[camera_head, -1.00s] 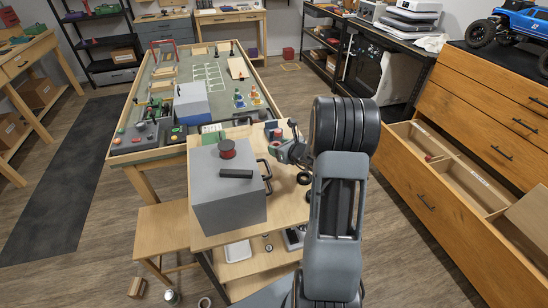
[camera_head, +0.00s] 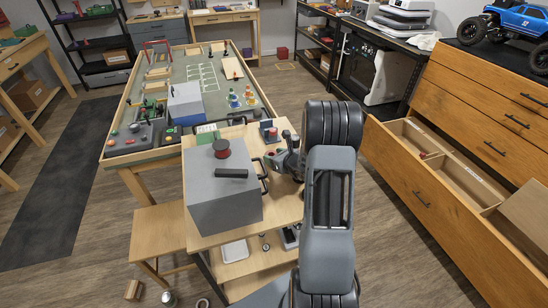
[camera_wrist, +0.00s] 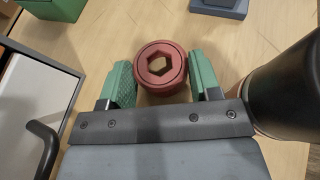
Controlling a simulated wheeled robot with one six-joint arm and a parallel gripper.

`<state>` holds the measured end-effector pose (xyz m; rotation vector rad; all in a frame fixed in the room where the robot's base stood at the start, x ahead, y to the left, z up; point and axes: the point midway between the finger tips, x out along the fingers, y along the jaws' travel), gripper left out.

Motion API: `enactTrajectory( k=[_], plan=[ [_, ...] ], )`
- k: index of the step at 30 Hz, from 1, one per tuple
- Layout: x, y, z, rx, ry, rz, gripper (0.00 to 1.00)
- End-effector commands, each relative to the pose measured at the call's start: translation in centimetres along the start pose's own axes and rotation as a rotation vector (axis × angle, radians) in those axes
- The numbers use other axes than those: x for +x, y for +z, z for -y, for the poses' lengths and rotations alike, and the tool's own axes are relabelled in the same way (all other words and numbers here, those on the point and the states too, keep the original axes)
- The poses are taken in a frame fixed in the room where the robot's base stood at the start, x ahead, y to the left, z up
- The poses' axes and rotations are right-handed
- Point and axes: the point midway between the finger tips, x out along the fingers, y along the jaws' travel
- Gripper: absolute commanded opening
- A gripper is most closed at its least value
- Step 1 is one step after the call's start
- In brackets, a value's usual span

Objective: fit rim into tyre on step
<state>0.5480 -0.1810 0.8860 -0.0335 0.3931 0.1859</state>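A red rim (camera_wrist: 160,68), round with a hexagonal hole, sits between the green fingers of my gripper (camera_wrist: 161,75) in the wrist view. The fingers flank it closely on both sides. I cannot tell whether they press on it or leave a thin gap. A black rounded thing (camera_wrist: 285,85) is close beside the right finger in the wrist view. I cannot identify it, and I see no clear tyre or step.
A large grey box (camera_head: 222,190) with a red knob and black handles takes up the table's left part. A blue-grey block (camera_head: 268,131) and a green box (camera_head: 207,137) stand at its far side.

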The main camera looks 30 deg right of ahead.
Motion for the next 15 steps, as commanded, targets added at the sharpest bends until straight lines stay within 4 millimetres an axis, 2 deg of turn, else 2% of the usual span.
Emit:
enactTrajectory(
  k=[3,11,15],
  plan=[
    [0.0,0.0,0.0,0.000,0.000,-0.001,0.66],
    [-0.1,0.3,0.0,0.000,0.000,0.000,0.66],
    [-1.4,0.3,0.1,0.000,-0.002,0.001,0.66]
  ],
)
